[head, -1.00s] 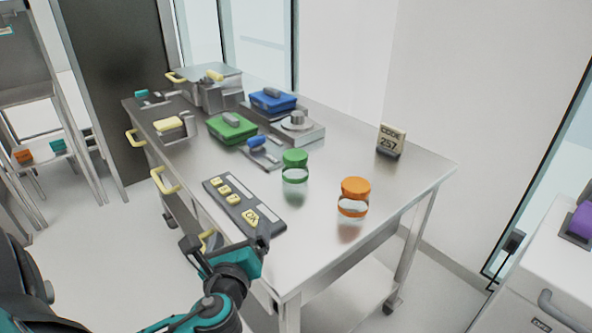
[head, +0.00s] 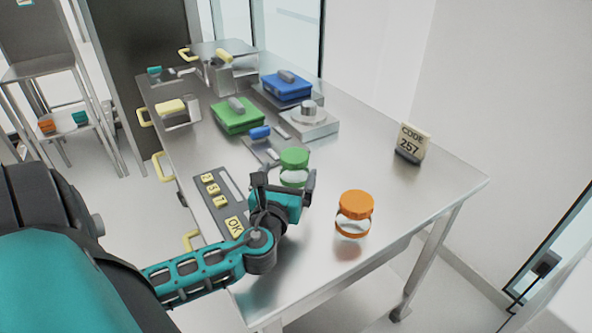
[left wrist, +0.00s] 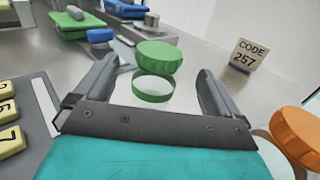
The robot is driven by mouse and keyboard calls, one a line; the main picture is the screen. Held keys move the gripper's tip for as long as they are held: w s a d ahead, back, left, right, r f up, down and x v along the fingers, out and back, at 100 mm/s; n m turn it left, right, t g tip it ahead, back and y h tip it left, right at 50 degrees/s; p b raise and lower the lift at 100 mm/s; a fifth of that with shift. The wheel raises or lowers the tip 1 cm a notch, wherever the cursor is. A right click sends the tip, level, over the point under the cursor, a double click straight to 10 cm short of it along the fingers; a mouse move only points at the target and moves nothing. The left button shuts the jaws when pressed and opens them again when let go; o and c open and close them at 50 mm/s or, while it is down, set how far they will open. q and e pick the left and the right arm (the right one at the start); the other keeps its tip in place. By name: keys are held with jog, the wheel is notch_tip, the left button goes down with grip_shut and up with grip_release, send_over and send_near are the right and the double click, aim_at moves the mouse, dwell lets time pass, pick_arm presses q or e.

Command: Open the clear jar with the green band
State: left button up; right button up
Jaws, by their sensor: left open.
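The clear jar with the green band (head: 294,176) stands upright on the metal table, its green lid (head: 295,158) on top. In the left wrist view the green lid (left wrist: 159,57) and the jar's green band (left wrist: 153,88) show between the fingers, a little beyond them. My left gripper (head: 283,180) is open and empty, on the near side of the jar; its fingers (left wrist: 155,85) spread to either side in the wrist view. It hides the jar's lower part in the head view. My right gripper is not in view.
An orange-lidded jar (head: 354,212) stands to the right. A keypad (head: 219,203) lies to the left. A green box (head: 238,118), blue box (head: 287,87) and scale-like device (head: 308,120) are behind. A code sign (head: 410,143) stands at right; table (head: 370,150) between is clear.

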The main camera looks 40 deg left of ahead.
aim_at(295, 155)
pick_arm(q)
jog(key=x, duration=0.4)
jog(key=f+x, duration=0.1)
jog(key=x, duration=0.1)
jog(key=shift+w+a+r, duration=0.1)
jog(key=shift+w+a, duration=0.1)
jog(key=shift+w, duration=0.15)
jog(key=shift+w+a, duration=0.15)
jog(key=shift+w, duration=0.05)
jog(key=shift+c, duration=0.2)
jog(key=c, duration=1.2)
notch_tip(295, 155, up, 9)
jog(key=p, duration=0.3)
jog(key=shift+r, duration=0.2)
notch_tip(295, 155, up, 11)
jog(key=shift+f+b, duration=0.15)
jog(key=shift+b, duration=0.15)
